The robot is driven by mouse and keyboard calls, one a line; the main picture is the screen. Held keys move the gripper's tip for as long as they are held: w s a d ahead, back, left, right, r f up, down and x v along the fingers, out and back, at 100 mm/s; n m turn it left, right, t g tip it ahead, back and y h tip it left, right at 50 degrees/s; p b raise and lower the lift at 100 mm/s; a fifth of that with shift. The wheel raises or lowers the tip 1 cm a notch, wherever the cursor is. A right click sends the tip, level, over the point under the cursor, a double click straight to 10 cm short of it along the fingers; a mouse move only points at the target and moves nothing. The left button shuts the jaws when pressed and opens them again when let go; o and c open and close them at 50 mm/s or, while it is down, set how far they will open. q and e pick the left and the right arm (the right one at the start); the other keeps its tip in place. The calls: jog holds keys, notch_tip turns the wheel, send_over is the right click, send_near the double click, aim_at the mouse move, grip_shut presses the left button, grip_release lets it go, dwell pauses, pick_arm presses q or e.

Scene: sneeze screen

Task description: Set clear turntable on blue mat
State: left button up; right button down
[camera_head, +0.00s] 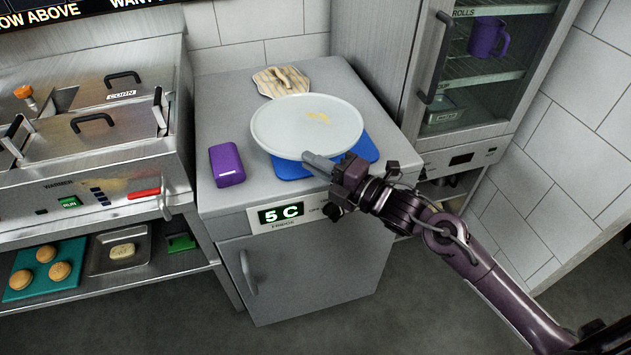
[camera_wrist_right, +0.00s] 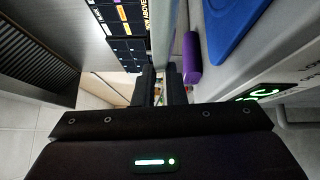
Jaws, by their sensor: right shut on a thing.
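The blue mat (camera_head: 362,147) lies on the fridge top, partly hidden under the disc. In the right wrist view the turntable shows edge-on as a grey strip (camera_wrist_right: 164,35) between the fingers, with a gap between it and the blue mat (camera_wrist_right: 232,30), so it is held above the mat. My left gripper is not in view.
A purple box (camera_head: 227,164) stands left of the mat. A striped cloth or mitt (camera_head: 282,81) lies behind the turntable. The warmer (camera_head: 90,150) borders the fridge on the left. A glass-front cabinet (camera_head: 480,75) stands at the right.

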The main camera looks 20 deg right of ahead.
aim_at(316, 184)
jog(key=shift+f, duration=2.75)
jog(key=c, duration=1.8)
grip_release()
jog(key=shift+f, duration=0.1)
jog(key=shift+s, duration=0.1)
jog(key=b+v, duration=0.1)
jog(key=v, duration=1.1)
